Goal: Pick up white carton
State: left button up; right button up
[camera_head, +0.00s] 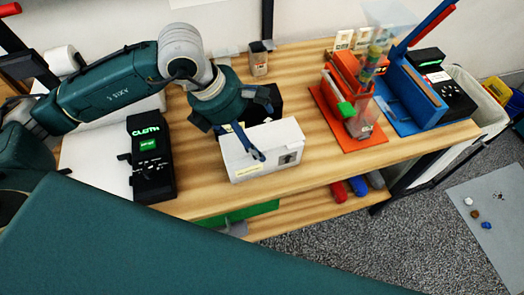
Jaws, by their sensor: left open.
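The white carton (265,168) stands near the front edge of the wooden table, with a small label and a dark square patch on its front face. My left gripper (249,143) is directly above it, pointing down. Its jaws are open, and one dark blue finger reaches down in front of the carton's top. The gripper hides part of the carton's top and back, and I cannot tell whether the finger touches it. My right gripper is not in view.
A black device reading "CLOTH" (150,160) stands left of the carton. A black box (268,108) is close behind it. An orange stand (347,105) and a blue stand (413,95) are to the right. A jar (258,62) stands at the back. Bare table lies right of the carton.

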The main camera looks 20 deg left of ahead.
pick_arm(q)
jog(key=shift+d+f, duration=0.15)
jog(key=shift+f, duration=0.15)
jog(key=p+x, duration=0.1)
jog(key=x, duration=0.1)
jog(key=p+x, duration=0.1)
jog(key=x, duration=0.1)
jog(key=shift+s+d+f, duration=0.1)
jog(key=shift+s+d, duration=0.1)
jog(key=shift+d, duration=0.05)
jog(key=shift+w+f, duration=0.1)
jog(key=shift+f, duration=0.2)
jog(key=c, duration=1.3)
jog(key=shift+o, duration=0.2)
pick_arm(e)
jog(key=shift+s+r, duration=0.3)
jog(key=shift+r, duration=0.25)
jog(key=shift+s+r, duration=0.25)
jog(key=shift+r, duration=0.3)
pick_arm(q)
jog(key=shift+r, duration=0.1)
